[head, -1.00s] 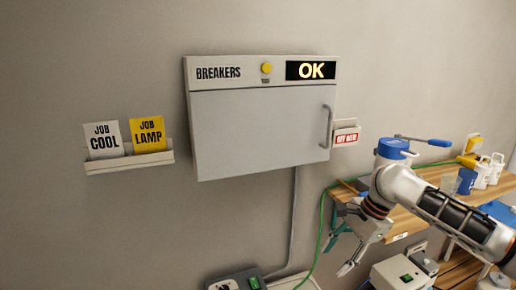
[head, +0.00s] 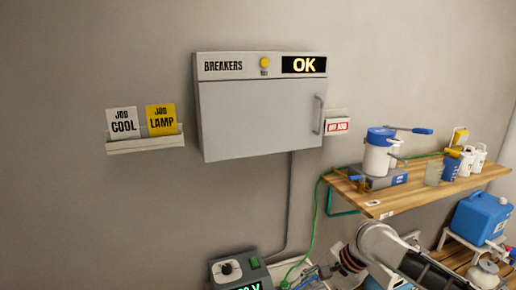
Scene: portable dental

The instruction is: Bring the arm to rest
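My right arm (head: 400,262) comes in at the bottom right of the head view, low in front of the wooden shelf. Its gripper is mostly cut off by the bottom edge, so I cannot tell how its fingers stand. My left arm and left gripper are not in view. The breaker box (head: 262,115) hangs on the wall with its door closed, and its display (head: 304,65) reads OK.
A wooden shelf (head: 440,188) at the right carries a blue and white pump jug (head: 380,155) and several cups. A blue canister (head: 480,217) stands below. A device with a dial (head: 228,270) sits at the bottom. A card holder (head: 146,145) is on the left wall.

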